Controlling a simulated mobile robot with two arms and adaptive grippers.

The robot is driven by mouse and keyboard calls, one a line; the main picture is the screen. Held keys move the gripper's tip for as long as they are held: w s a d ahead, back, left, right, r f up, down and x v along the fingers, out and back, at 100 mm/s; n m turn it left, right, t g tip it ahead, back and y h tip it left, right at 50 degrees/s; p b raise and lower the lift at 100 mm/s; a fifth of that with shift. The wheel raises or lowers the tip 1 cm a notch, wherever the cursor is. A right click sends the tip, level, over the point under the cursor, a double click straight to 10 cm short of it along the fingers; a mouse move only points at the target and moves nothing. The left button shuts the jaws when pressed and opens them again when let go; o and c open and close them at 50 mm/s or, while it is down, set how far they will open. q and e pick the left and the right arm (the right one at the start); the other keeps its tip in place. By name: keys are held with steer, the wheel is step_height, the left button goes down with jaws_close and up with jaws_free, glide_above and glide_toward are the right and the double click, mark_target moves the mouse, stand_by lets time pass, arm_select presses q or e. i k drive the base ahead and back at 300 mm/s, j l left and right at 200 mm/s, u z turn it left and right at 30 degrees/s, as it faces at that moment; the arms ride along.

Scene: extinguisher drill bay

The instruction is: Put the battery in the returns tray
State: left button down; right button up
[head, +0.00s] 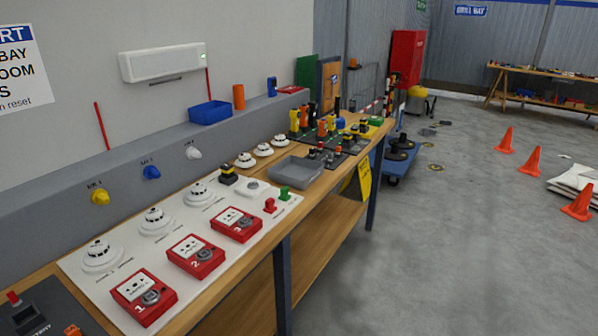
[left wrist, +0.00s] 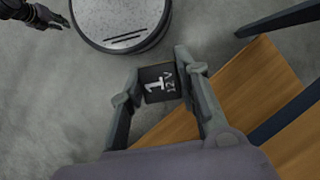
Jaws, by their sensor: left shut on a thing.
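The battery (left wrist: 159,83) is a dark block with a white "1" and "12V" on its face. My left gripper (left wrist: 158,86) is shut on it in the left wrist view, holding it between both fingers, with grey floor and wooden boards below. A shallow grey tray (head: 291,182), empty, sits on the bench in the head view; no label on it is readable, so I cannot tell for sure that it is the returns tray. Neither gripper shows in the head view. What looks like my right gripper (left wrist: 57,20) is at the left wrist view's top left corner, its opening unclear.
The bench (head: 322,190) holds a white panel (head: 186,225) with red call points and white detectors, left of the grey tray. A blue bin (head: 210,113) stands on the back ledge. Several orange cones (head: 529,162) stand on the floor at right; the near floor is clear.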

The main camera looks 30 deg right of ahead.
mark_target(297, 176)
steer(key=i+l, duration=0.2)
steer(key=l, duration=0.15)
steer(key=i+l, duration=0.15)
steer(key=l, duration=0.25)
steer(key=i+l, duration=0.2)
steer(key=l, duration=0.15)
steer(key=i+l, duration=0.15)
steer(key=l, duration=0.25)
steer(key=i+l, duration=0.2)
steer(key=l, duration=0.15)
steer(key=i+l, duration=0.15)
steer(key=l, duration=0.25)
steer(key=z, duration=0.05)
